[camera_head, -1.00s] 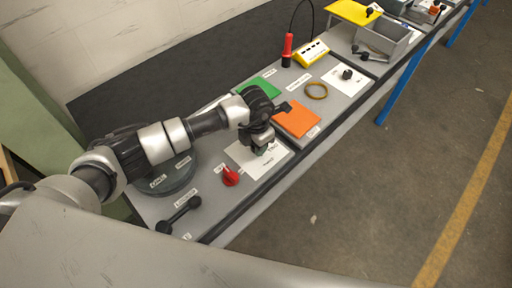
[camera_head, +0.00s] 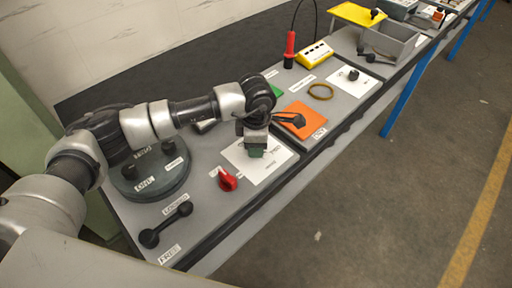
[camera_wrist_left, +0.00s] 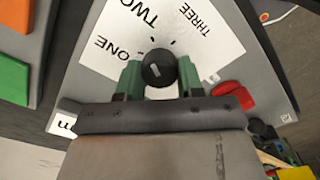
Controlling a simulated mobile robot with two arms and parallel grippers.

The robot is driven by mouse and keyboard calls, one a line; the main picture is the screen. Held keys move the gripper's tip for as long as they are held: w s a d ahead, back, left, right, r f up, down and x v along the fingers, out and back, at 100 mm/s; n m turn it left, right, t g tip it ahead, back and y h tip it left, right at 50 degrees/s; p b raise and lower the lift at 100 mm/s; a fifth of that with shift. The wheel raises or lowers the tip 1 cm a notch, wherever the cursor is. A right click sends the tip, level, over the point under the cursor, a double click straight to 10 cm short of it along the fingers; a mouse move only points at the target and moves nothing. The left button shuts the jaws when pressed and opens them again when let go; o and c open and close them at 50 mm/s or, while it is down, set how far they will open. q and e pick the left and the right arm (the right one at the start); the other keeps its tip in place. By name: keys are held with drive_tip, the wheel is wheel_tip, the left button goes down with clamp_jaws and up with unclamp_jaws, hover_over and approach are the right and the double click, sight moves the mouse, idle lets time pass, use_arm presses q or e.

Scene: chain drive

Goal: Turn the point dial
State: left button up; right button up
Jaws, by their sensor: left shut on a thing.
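The point dial is a round black knob (camera_wrist_left: 158,68) with a pale pointer line, in the middle of the left wrist view. It sits on a white card (camera_wrist_left: 92,49) marked ONE, TWO and THREE; the line points roughly toward the TWO side. My left gripper (camera_wrist_left: 158,78) has its green fingers on either side of the knob, shut on it. In the head view my left gripper (camera_head: 255,150) reaches down onto the white card (camera_head: 272,170) and hides the knob. My right gripper is in neither view.
A red knob (camera_head: 227,181) lies close in front of the card. A dark lever (camera_head: 167,224) and a round dark base (camera_head: 150,185) are nearer. An orange plate (camera_head: 303,122), a brass ring (camera_head: 321,91) and a yellow box (camera_head: 315,54) lie beyond.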

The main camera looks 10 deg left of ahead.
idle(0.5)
use_arm(q)
drive_tip(key=o, duration=0.9)
drive_tip(key=shift+o, duration=0.2)
drive_tip(key=shift+r, duration=0.1)
wheel_tip(320, 180, up, 11)
drive_tip(key=b, duration=0.2)
